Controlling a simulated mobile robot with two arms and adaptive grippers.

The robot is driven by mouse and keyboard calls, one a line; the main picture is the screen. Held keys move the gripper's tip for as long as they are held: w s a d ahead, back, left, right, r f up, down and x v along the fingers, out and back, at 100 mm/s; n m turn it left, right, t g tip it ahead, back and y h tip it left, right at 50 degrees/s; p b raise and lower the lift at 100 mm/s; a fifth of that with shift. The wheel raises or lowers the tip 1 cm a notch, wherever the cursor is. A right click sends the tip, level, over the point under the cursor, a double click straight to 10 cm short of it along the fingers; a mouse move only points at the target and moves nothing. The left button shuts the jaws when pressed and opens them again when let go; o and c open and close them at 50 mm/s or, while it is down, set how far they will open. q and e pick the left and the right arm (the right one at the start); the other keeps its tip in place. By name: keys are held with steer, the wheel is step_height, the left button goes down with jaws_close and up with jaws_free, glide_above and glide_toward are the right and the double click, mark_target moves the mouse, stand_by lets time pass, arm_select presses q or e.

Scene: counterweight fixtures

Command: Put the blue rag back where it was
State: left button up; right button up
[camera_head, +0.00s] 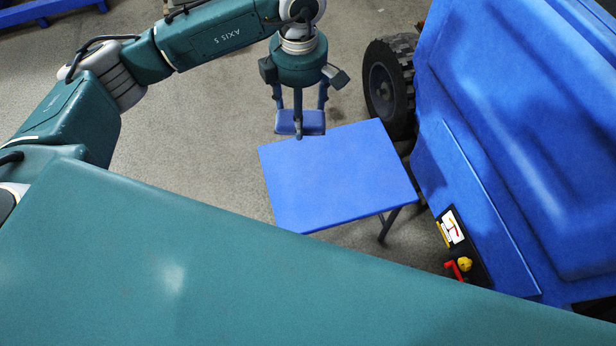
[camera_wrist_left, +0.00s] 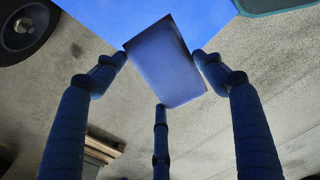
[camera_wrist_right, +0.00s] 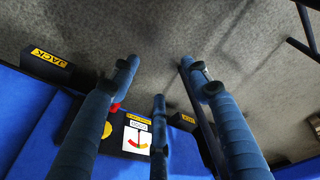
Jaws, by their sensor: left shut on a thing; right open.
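The blue rag (camera_head: 313,122) is a small flat block-like piece held in the fingers of my left gripper (camera_head: 299,124). In the left wrist view the rag (camera_wrist_left: 167,65) sits between the three fingers, which touch its edges. It appears at the back edge of the blue table (camera_head: 340,178), partly over the tabletop and partly over floor in the picture. How high it is above the table I cannot tell. My right gripper (camera_wrist_right: 158,75) is open and empty in the right wrist view, with a control panel behind its fingers. It is hidden in the head view.
A large blue machine (camera_head: 530,130) with a black wheel (camera_head: 388,85) stands right of the table. Its panel has a yellow knob (camera_head: 464,264) and a red handle (camera_head: 452,270). The tabletop looks bare. Concrete floor (camera_head: 190,130) is open to the left.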

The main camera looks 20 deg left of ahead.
arm_select(q)
steer(key=n, duration=0.1)
steer(key=w+f+n+b, duration=0.1)
steer(key=n, duration=0.1)
steer(key=shift+w+d+f, duration=0.2)
steer(key=shift+w+d, duration=0.1)
steer(key=shift+d, duration=0.1)
steer(key=shift+w+f+n+b, duration=0.15)
steer(key=shift+f+n+b, duration=0.15)
steer(key=shift+b, duration=0.05)
steer(key=b, duration=0.2)
glide_above(306, 162)
step_height(306, 162, down, 14)
steer(key=shift+f, duration=0.2)
step_height(306, 162, down, 5)
steer(key=shift+r+b, duration=0.15)
steer(key=shift+b, duration=0.15)
arm_select(e)
step_height(306, 162, up, 12)
steer(key=w, duration=0.1)
steer(key=shift+w+t, duration=0.2)
steer(key=shift+t, duration=0.2)
steer(key=shift+r, duration=0.1)
arm_select(q)
steer(key=shift+f, duration=0.2)
steer(key=o, duration=1)
arm_select(e)
steer(key=shift+r, duration=0.35)
